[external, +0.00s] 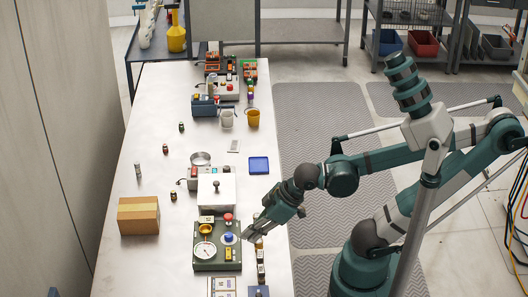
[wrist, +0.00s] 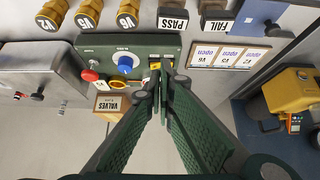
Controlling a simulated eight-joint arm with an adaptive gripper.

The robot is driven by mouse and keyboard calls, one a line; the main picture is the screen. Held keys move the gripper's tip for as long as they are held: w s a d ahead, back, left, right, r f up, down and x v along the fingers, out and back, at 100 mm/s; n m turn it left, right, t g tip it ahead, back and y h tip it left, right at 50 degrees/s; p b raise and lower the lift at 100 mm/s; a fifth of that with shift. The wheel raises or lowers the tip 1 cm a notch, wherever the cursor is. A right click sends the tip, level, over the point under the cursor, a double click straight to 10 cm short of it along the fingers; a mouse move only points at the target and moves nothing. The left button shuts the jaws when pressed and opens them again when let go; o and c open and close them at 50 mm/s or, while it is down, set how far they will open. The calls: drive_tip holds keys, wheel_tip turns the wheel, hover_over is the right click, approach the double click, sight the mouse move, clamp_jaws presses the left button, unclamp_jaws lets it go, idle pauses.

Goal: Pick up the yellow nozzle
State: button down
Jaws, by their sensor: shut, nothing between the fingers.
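I cannot tell for sure which part is the yellow nozzle. Small yellow parts (wrist: 154,66) sit on the green panel (wrist: 90,46), close to my fingertips in the wrist view; in the external view they are a small yellow block (external: 230,254). A yellow ring-like part (wrist: 118,84) is also on the panel, and in the external view it is at the panel's upper left (external: 207,229). My gripper (wrist: 161,78) is shut and empty, its fingertips together over the panel. In the external view my gripper (external: 250,237) is at the panel's right edge. The fingers hide part of the panel.
The panel (external: 195,264) carries a red button, a blue knob and a gauge. A white box (external: 216,190) and a cardboard box (external: 138,216) are near. The table's left middle is mostly clear.

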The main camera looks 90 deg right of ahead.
drive_tip(key=c, duration=3.2)
unclamp_jaws()
drive_tip(key=o, duration=1)
drive_tip(key=shift+w+r, duration=0.1)
drive_tip(key=shift+r, duration=0.05)
drive_tip(key=w+d+r+m+g+p, duration=0.2)
drive_tip(key=w+d+r+m+p, duration=0.3)
drive_tip(key=w, duration=0.4)
drive_tip(key=m+g+p, duration=0.5)
drive_tip(key=m+p, duration=0.7)
drive_tip(key=p, duration=0.6)
hover_over(173, 191)
drive_tip(key=f, duration=0.4)
drive_tip(key=a+f, duration=0.1)
drive_tip(key=f, duration=0.2)
drive_tip(key=shift+s, duration=0.1)
drive_tip(key=shift+d+f, duration=0.55)
drive_tip(key=shift+f, duration=0.05)
